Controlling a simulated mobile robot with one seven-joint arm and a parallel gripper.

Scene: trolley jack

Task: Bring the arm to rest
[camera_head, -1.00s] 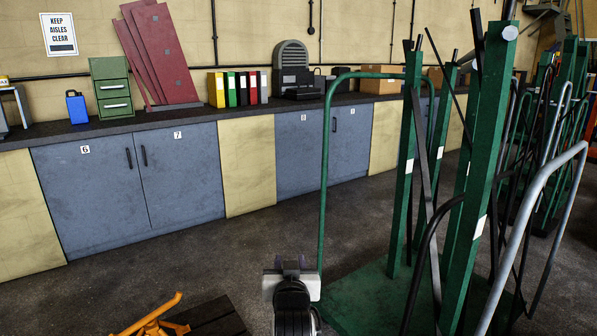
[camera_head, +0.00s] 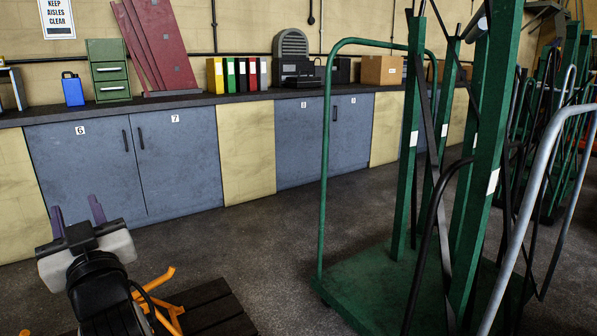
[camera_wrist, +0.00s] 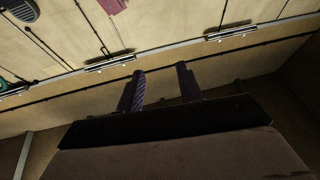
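My gripper (camera_head: 77,217) is at the lower left in the head view, raised in front of the blue cabinet doors. Its two purple fingers stand apart with nothing between them. In the wrist view the fingers (camera_wrist: 160,88) also show apart and empty, with wall and ceiling fittings beyond. An orange trolley jack (camera_head: 166,310) is at the bottom of the head view, just right of my arm. It is partly hidden by the arm and cut off by the frame edge. A dark slatted pallet (camera_head: 212,308) lies beside it.
A green wheeled rack (camera_head: 340,290) with posts and dark bars stands on the right. A dark worktop (camera_head: 250,96) over blue cabinets (camera_head: 180,165) runs along the wall, carrying binders, a green drawer unit and a blue can. The floor between is clear.

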